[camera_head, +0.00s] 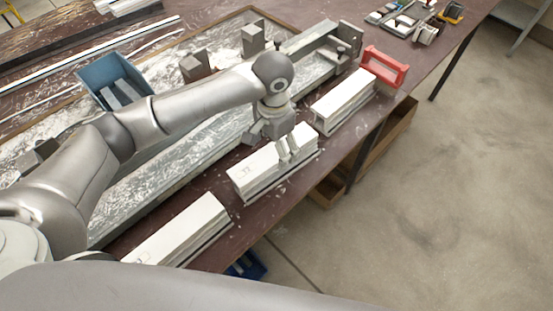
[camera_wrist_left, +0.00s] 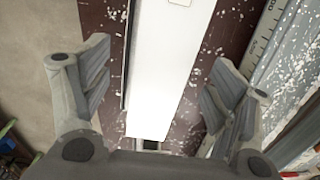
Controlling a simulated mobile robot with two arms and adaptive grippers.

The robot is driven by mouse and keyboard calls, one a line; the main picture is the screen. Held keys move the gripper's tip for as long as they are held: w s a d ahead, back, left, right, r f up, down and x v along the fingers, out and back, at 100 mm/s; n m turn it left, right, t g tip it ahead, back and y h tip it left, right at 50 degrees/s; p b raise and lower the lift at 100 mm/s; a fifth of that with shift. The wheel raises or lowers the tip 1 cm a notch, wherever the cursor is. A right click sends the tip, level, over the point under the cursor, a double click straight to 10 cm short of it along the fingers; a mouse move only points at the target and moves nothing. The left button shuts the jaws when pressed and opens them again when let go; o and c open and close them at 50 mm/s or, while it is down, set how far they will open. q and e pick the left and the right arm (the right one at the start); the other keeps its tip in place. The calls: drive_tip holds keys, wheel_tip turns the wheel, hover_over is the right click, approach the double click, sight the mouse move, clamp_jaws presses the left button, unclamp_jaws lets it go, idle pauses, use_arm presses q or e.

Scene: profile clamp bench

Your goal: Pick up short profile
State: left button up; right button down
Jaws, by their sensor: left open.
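Three white profiles lie in a row along the front edge of the brown bench: a near one (camera_head: 178,232), a middle one (camera_head: 258,172) and a far one (camera_head: 343,98). My left gripper (camera_head: 288,155) points down over the right part of the middle profile. In the left wrist view the gripper (camera_wrist_left: 160,62) is open, its fingers on either side of a long white profile (camera_wrist_left: 168,70). A gap shows between each finger and the profile; I cannot tell the height above it. Which profile is the short one is not certain from these views. My right gripper is not in view.
A metal clamp bed (camera_head: 170,160) with upright blocks runs behind the profiles. A blue bin (camera_head: 112,82) stands behind my left arm. A red part (camera_head: 384,67) sits beyond the far profile. An open wooden box (camera_head: 372,150) is under the bench edge. The floor right is clear.

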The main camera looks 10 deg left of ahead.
sight(275, 152)
use_arm(q)
drive_tip(key=f, duration=0.3)
drive_tip(key=shift+w+f, duration=0.2)
drive_tip(key=shift+f, duration=0.05)
drive_tip(key=c, duration=1.4)
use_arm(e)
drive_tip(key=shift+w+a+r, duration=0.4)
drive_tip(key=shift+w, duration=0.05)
use_arm(q)
drive_tip(key=shift+o, duration=0.2)
drive_tip(key=shift+r, duration=0.1)
drive_tip(key=shift+r, duration=0.45)
wheel_tip(275, 152, up, 2)
drive_tip(key=shift+s+d+r+b, duration=0.1)
drive_tip(key=shift+r+b, duration=0.1)
drive_tip(key=shift+b, duration=0.2)
drive_tip(key=s+d+r, duration=0.2)
drive_tip(key=s+r, duration=0.7)
drive_tip(key=s, duration=0.4)
drive_tip(key=shift+s+d+r, duration=0.15)
drive_tip(key=shift+s+r, duration=0.15)
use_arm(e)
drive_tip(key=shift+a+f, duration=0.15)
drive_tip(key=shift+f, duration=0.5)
